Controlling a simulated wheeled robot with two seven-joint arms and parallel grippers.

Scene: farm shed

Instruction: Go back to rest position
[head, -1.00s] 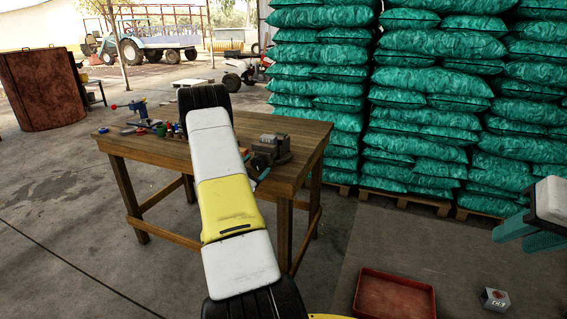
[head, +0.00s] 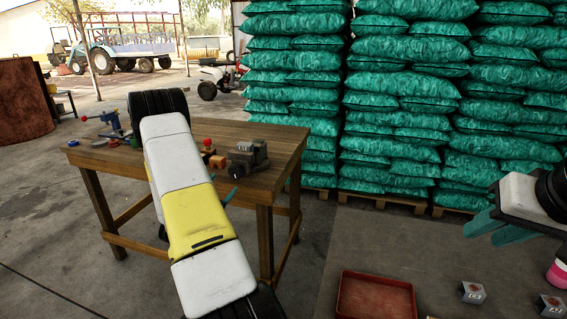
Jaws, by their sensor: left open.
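My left arm (head: 195,215), white and yellow with a black joint at its upper end, crosses the view in front of the wooden workbench. My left gripper (head: 231,195) is almost wholly hidden behind this arm; only a small teal sliver shows beside it, over the bench near the vise. It is open. My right gripper (head: 489,227), with teal fingers on a white body, hangs at the right edge above the grey floor area. No object shows between its fingers; their gap is not clear.
The workbench (head: 275,165) carries a vise (head: 247,157) and small tools. A red tray (head: 376,297) and two small boxes (head: 472,293) (head: 551,306) lie at the lower right. A pink-and-white item (head: 557,272) is at the right edge. Green sacks (head: 410,75) are stacked behind.

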